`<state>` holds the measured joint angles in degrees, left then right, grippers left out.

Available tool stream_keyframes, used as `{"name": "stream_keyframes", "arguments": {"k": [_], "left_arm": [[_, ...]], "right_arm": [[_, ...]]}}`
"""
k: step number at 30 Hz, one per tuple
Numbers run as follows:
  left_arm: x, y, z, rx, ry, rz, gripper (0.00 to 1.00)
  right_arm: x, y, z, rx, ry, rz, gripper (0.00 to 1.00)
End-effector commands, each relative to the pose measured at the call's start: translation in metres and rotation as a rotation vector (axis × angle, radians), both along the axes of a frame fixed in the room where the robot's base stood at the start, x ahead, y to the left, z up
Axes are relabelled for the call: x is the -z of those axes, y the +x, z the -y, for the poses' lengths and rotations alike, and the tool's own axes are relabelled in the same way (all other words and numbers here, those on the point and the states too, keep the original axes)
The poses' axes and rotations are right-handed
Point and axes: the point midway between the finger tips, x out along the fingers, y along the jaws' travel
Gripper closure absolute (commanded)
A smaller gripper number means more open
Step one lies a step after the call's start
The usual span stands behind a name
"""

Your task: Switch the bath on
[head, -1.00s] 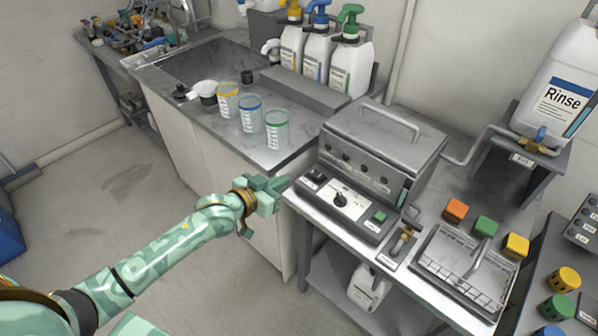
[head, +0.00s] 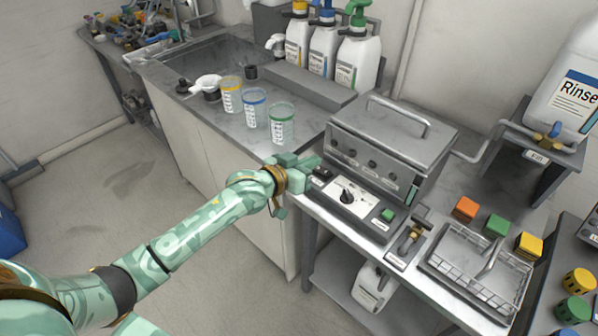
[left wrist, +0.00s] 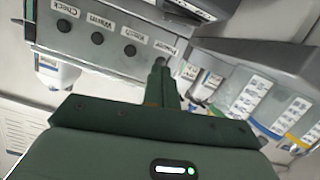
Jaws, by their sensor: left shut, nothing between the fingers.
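The bath (head: 385,140) is a grey metal box with a closed, handled lid on the steel table. Its front lamps look dark. The control panel (head: 352,203) in front of it has a black switch (head: 322,174) at its left end, a black dial (head: 347,196) and a green button (head: 388,215). My left gripper (head: 314,162) is shut and empty, its tips close to the black switch; I cannot tell whether they touch it. In the left wrist view my shut fingers (left wrist: 162,85) point at the bath's labelled front (left wrist: 110,38), seen upside down. My right gripper is not in view.
Three measuring cups (head: 255,112) stand on the sink counter left of the bath. A brass-handled valve (head: 412,236) and a wire basket tray (head: 478,268) lie right of the panel. A Rinse canister (head: 565,98) stands on a raised shelf.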

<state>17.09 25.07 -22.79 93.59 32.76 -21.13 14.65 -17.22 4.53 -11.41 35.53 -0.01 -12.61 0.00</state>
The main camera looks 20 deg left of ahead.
Motion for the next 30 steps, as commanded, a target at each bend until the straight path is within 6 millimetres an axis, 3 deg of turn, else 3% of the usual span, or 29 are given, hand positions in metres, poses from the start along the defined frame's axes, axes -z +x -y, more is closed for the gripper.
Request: {"name": "stream_keyframes", "arguments": {"k": [5,12,26,30], "left_arm": [[0.016,0.031,0.014,0.001,-0.001,-0.004,1.00],[0.044,0.026,0.016,0.000,0.001,-0.002,1.00],[0.047,0.026,0.017,0.000,0.005,0.001,1.00],[0.051,0.025,0.020,-0.001,0.086,0.031,1.00]], "right_arm": [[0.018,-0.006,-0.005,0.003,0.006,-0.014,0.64],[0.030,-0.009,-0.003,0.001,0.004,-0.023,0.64],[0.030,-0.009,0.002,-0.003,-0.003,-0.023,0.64],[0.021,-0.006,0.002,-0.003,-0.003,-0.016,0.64]]}}
